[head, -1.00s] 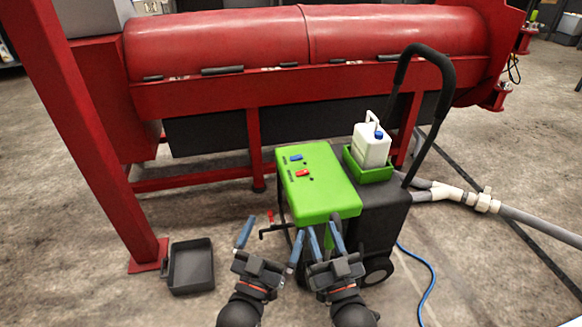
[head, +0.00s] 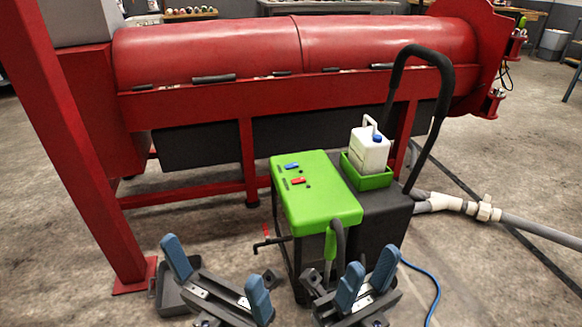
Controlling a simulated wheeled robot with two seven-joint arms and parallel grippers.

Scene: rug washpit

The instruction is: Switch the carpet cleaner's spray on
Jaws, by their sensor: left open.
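The carpet cleaner has a bright green top panel (head: 318,203) on a dark body. A blue switch (head: 292,166) and a red switch (head: 298,181) sit near the panel's far left edge; their labels are too small to read. My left gripper (head: 215,273) is open and empty, in front and left of the cleaner, apart from the switches. My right gripper (head: 368,274) is in front of the cleaner's near right side, with a gap between its blue fingers and nothing held. Neither gripper touches a switch.
A white jug (head: 370,152) stands in a green tray (head: 366,180) behind the panel, beside the black handle (head: 446,75). A large red machine (head: 215,55) spans the back. A dark bin (head: 172,291) is partly hidden by my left gripper. A hose (head: 533,222) lies right.

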